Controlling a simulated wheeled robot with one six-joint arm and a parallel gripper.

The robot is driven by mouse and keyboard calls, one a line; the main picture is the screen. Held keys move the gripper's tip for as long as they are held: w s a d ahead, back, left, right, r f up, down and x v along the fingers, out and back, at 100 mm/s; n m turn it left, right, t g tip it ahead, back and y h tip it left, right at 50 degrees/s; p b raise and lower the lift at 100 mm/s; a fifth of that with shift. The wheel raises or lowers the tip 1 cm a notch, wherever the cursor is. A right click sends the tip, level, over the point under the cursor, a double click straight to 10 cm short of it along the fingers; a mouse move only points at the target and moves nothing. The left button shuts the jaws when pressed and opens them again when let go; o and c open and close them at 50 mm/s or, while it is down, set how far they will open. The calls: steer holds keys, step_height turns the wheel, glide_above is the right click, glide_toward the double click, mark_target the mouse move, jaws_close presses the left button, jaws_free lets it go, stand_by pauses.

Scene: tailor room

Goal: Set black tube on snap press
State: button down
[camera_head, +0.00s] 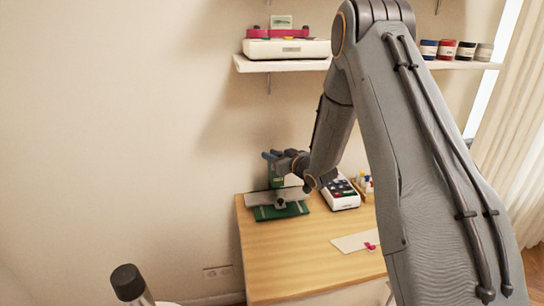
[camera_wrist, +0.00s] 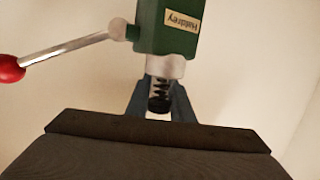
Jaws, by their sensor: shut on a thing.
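The snap press stands at the back left of the table. Its green base (camera_head: 280,212) shows in the head view, and its green head with a label (camera_wrist: 167,28) fills the top of the wrist view. My gripper (camera_head: 272,156) is at the upper part of the press, partly covering it. In the wrist view its two blue-grey fingers (camera_wrist: 161,98) are shut on a small dark piece, which looks like the black tube (camera_wrist: 159,104). The tube appears just below the pale ram of the press. I cannot tell whether they touch. The tube is hidden in the head view.
The press lever with a red knob (camera_wrist: 10,69) sticks out left in the wrist view. A white keypad device (camera_head: 342,194) stands right of the press. A pale sheet (camera_head: 350,243) lies near the table's right side. The wooden table's (camera_head: 280,262) front left is clear.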

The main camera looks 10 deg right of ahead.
steer(key=shift+f+b, duration=0.4)
steer(key=shift+f, duration=0.15)
stand_by(0.6)
steer(key=c, duration=1.8)
jaws_free()
steer(key=p+v, duration=0.4)
steer(key=v, duration=0.7)
steer(key=shift+p, duration=0.35)
